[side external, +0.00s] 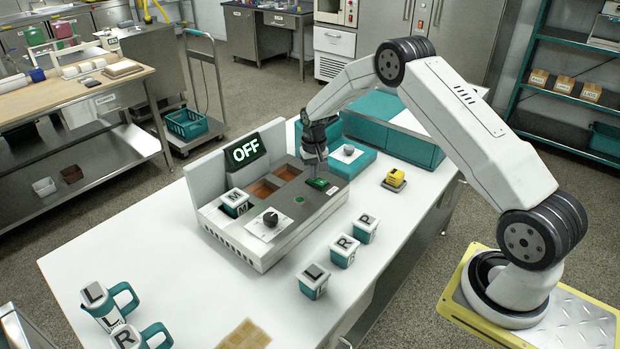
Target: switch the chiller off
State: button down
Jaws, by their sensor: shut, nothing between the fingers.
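The chiller (228,255) is a grey-white unit on the white table, with a raised back panel. Its display (245,151) reads OFF in bright green letters. A black knob (270,218) sits on a white plate at its front left. A green switch (318,184) is on the top at the right. My gripper (317,174) points down just above or at this switch, with its fingers shut and empty. I cannot tell whether the fingertips touch the switch.
A cup marked M (234,203) stands in a chiller well; other wells look empty. Lidded cups (342,252) stand in front, and teal mugs (108,305) at the front left. A yellow item (395,178) and a teal box (385,137) are to the right.

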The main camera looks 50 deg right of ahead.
jog(key=shift+r, duration=3.55)
jog(key=s+a+r+n+t, duration=0.1)
jog(key=s+a+r+n, duration=0.3)
jog(key=s+a, duration=0.65)
jog(key=s+a+r+n, duration=0.1)
jog(key=s+a, duration=0.2)
jog(key=s, duration=0.4)
jog(key=s+a+n+t, duration=0.1)
jog(key=s+a, duration=0.3)
jog(key=s, duration=0.3)
jog(key=shift+s+r+t, duration=0.15)
jog(key=shift+r+t, duration=0.15)
jog(key=shift+r, duration=0.05)
